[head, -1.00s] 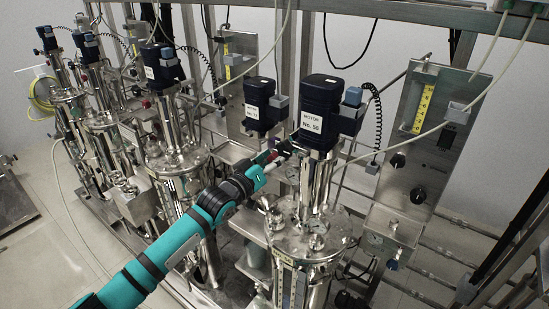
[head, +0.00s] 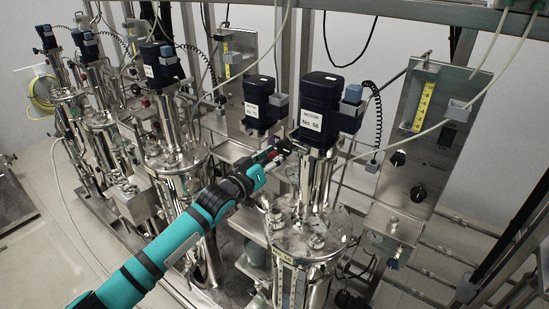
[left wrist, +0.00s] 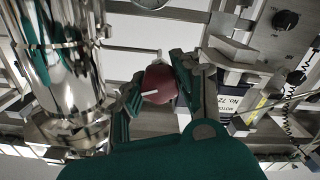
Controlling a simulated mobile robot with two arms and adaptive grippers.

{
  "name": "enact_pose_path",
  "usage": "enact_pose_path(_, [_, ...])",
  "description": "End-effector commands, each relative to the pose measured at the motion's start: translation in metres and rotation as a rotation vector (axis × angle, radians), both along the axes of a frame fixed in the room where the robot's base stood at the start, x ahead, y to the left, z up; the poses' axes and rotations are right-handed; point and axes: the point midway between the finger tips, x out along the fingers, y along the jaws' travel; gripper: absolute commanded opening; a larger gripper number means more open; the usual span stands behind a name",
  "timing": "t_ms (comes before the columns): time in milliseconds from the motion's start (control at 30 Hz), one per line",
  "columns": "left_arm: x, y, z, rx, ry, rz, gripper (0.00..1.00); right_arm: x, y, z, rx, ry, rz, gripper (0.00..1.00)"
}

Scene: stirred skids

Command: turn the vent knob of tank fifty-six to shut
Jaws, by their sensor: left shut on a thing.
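The tank fifty-six motor (head: 319,108) is dark blue, labelled "MOTOR No. 56", above a shiny steel tank (head: 310,235) right of centre in the head view. My left gripper (head: 278,150) reaches in from the lower left, just left of that motor's neck. In the left wrist view, its two fingers (left wrist: 153,88) are closed around a round dark red knob (left wrist: 160,84). The knob has a white pointer line lying nearly level across it. The fingers cover its sides. In the head view, the fingers and fittings mostly hide the knob. My right gripper is not in view.
Motor 72 (head: 263,103) stands close behind my gripper. A steel panel (head: 440,125) with black knobs (head: 418,194) and a yellow scale is at the right. More tanks (head: 175,160) stand at the left. Thin hoses cross near the motors. Open floor (head: 40,245) lies at lower left.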

Motion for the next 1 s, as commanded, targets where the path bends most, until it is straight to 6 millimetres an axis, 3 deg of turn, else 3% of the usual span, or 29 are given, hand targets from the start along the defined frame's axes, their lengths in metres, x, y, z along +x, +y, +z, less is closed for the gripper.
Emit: enact_pose_path(1000, [-0.001,-0.001,-0.001,0.762,-0.552,0.001,0.0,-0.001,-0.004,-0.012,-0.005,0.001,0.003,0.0])
